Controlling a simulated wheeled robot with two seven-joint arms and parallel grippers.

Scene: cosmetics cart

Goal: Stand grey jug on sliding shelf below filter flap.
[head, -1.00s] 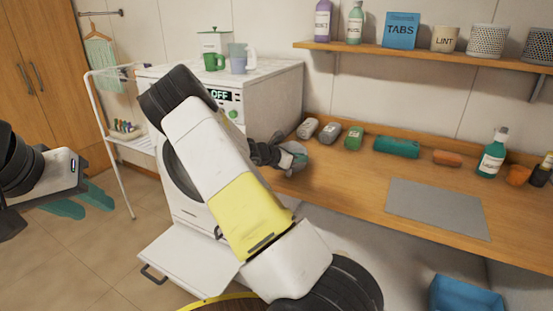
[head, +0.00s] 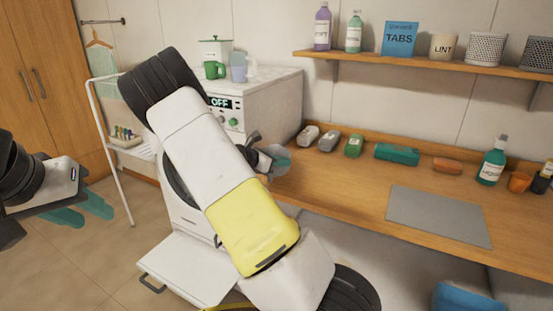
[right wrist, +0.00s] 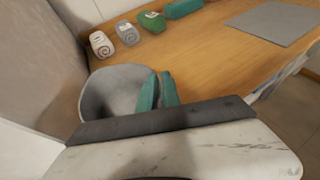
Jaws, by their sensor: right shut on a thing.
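The grey jug (right wrist: 112,92) is in the right wrist view, its round body against the teal fingers of my right gripper (right wrist: 157,90), which is shut on it. In the head view my right gripper (head: 277,158) is near the washer's right front edge, beside the counter; the jug is mostly hidden there. The sliding shelf (head: 190,272) is a white panel pulled out low at the front of the white machine, with a dark handle. The filter flap cannot be made out clearly; my right arm covers much of the machine's front.
The white machine (head: 268,105) shows OFF and carries a green mug (head: 214,70) and a pale jug (head: 238,68). A white rack (head: 110,140) stands left.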

